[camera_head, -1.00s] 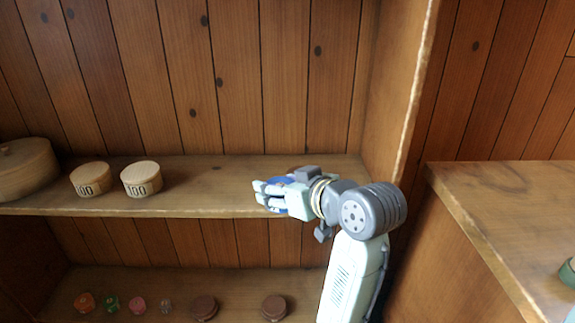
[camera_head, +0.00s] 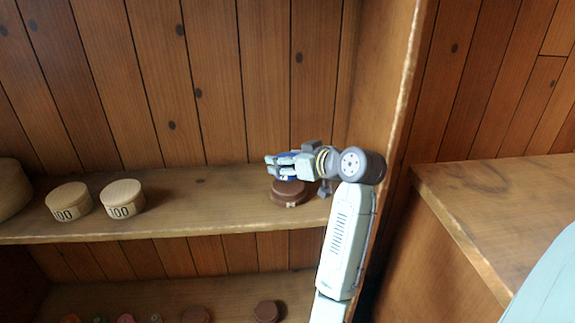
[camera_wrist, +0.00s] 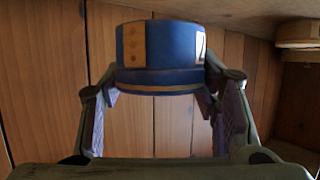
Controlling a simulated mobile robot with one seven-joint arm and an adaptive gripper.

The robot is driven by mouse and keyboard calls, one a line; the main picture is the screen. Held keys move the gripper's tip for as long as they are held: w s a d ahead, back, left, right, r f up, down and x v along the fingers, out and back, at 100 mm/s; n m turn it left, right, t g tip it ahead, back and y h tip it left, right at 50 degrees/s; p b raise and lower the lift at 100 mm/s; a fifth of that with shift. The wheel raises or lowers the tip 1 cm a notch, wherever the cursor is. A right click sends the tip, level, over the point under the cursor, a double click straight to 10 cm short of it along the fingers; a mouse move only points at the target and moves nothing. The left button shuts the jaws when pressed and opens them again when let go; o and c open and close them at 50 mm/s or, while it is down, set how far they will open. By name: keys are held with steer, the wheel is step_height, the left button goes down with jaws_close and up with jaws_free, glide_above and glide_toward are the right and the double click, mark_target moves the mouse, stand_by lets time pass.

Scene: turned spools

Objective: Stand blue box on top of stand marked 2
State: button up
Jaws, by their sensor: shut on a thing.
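The blue box (camera_wrist: 160,42) is round, with a tan wooden patch and a white label with a dark mark. My gripper (camera_wrist: 160,110) is shut on it, one finger at each side. In the head view my gripper (camera_head: 272,166) hides most of the blue box (camera_head: 287,154). A round brown stand (camera_head: 289,193) is on the upper shelf just below my gripper, with a small pale mark on its front, too small to read. I cannot tell whether the box touches the stand.
Two pale round boxes marked 100 (camera_head: 69,200) (camera_head: 122,198) stand left on the upper shelf (camera_head: 205,205). A larger wooden box (camera_head: 10,190) is at the left edge. The cabinet's side wall (camera_head: 375,100) is close right of my arm. Brown discs (camera_head: 267,311) lie on the lower shelf.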

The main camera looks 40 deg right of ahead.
steer(key=shift+w+d+f, duration=0.2)
steer(key=shift+d, duration=0.15)
steer(key=shift+f+p, duration=0.65)
steer(key=shift+f, duration=0.95)
steer(key=shift+f, duration=0.2)
steer(key=o, duration=1.1)
steer(key=shift+o, duration=0.2)
steer(key=shift+r, duration=0.1)
